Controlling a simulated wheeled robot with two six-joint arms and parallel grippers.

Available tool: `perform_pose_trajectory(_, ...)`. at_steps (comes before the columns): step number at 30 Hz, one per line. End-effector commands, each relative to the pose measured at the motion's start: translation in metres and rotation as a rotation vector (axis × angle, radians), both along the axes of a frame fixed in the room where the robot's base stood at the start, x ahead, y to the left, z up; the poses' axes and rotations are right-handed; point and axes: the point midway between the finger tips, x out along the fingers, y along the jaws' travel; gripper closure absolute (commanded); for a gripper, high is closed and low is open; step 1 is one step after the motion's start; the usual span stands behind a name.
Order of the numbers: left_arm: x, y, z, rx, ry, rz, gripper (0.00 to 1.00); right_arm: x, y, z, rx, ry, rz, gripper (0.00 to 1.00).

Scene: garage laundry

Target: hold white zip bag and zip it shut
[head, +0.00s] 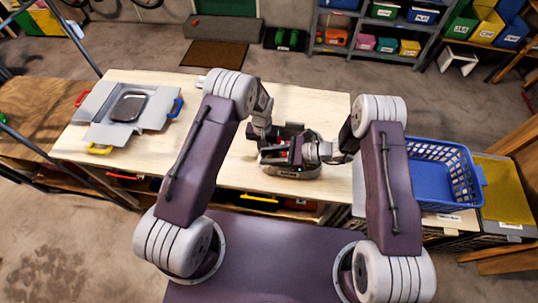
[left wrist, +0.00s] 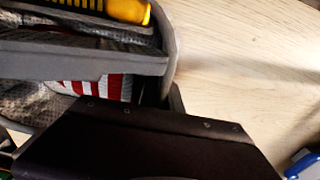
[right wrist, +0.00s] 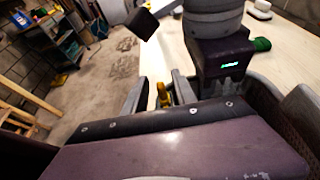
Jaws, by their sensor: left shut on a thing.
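The zip bag (head: 294,174) looks light grey and stands on the pale wooden table between my two grippers. Its top shows a dark opening with something red inside. In the left wrist view the bag's mesh-like side (left wrist: 36,102) shows, with a red and white striped thing (left wrist: 112,88) inside. My left gripper (head: 266,136) is shut on the bag's far side; its fingertips are mostly hidden. My right gripper (head: 320,153) is at the bag's right end. In the right wrist view its fingers (right wrist: 160,92) stand apart with a small yellow piece (right wrist: 163,95) between them; contact is unclear.
A blue basket (head: 430,188) stands at right. Shelves with bins (head: 375,45) are at the back. Table left of the bag is clear.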

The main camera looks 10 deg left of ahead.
Motion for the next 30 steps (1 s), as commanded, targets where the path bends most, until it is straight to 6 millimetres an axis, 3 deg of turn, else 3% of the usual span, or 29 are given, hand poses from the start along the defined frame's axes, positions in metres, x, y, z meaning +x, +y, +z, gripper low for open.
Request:
perform_pose_trajectory(7, -0.0016, 0.0003, -0.0013, 0.002, 0.004, -0.002, 1.00, 0.0002, 0.0017, -0.0010, 0.000, 0.000, -0.001, 0.67)
perform_pose_trajectory(8, -0.0016, 0.0003, -0.0013, 0.002, 0.004, -0.002, 1.00, 0.0001, 0.0017, -0.0010, 0.000, 0.000, -0.001, 0.70)
perform_pose_trajectory(11, -0.0016, 0.0003, -0.0013, 0.002, 0.004, -0.002, 1.00, 0.0001, 0.0015, -0.0010, 0.000, 0.000, 0.000, 0.98)
perform_pose_trajectory(12, -0.0016, 0.0003, -0.0013, 0.002, 0.004, -0.002, 1.00, 0.0001, 0.0015, -0.0010, 0.000, 0.000, 0.000, 1.00)
perform_pose_trajectory(30, -0.0014, 0.0003, -0.0013, 0.002, 0.004, -0.002, 1.00, -0.0002, 0.0015, -0.0007, 0.000, 0.000, 0.001, 1.00)
